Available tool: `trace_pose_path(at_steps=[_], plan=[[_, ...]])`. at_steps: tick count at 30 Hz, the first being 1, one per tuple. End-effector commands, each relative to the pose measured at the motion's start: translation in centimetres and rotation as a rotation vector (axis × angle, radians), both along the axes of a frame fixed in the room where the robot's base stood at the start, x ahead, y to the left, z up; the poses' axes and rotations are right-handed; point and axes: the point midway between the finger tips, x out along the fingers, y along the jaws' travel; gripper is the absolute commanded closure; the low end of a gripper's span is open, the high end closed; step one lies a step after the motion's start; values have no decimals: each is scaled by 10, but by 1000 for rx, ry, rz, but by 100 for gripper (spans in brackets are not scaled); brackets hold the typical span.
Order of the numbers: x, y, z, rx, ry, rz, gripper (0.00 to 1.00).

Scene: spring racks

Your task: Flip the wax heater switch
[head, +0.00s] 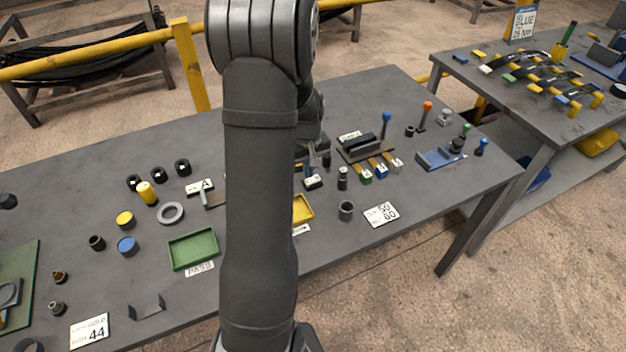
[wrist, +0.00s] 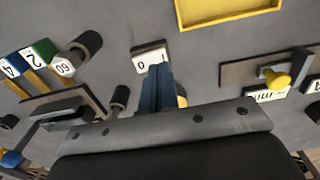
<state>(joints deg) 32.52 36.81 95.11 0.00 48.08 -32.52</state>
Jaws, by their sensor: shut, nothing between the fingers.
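A small white plate marked 0 and 1 (wrist: 150,57) lies on the grey table, and I take it as the switch's plate. It also shows in the head view (head: 313,182), just right of my arm. My gripper (wrist: 156,72) is shut and empty, with its blue-grey fingertips at the near edge of this plate. I cannot tell whether they touch it. The switch's moving part is not clear; the fingers may hide it. In the head view my arm covers most of the gripper.
A yellow tray (wrist: 228,12) lies beyond the plate. A yellow knob (wrist: 277,79) on a base stands to the right. Dark cylinders (wrist: 86,44) and a black-handled block (wrist: 62,113) stand to the left. A green tray (head: 193,250) lies left of my arm.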

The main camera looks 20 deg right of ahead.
Motion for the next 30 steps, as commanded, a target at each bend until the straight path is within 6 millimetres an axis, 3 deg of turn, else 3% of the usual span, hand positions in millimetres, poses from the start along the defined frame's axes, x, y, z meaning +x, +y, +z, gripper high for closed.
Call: trace_pose_path(at_steps=[30], plan=[[0, 0, -10, 0, 1, 0, 100]])
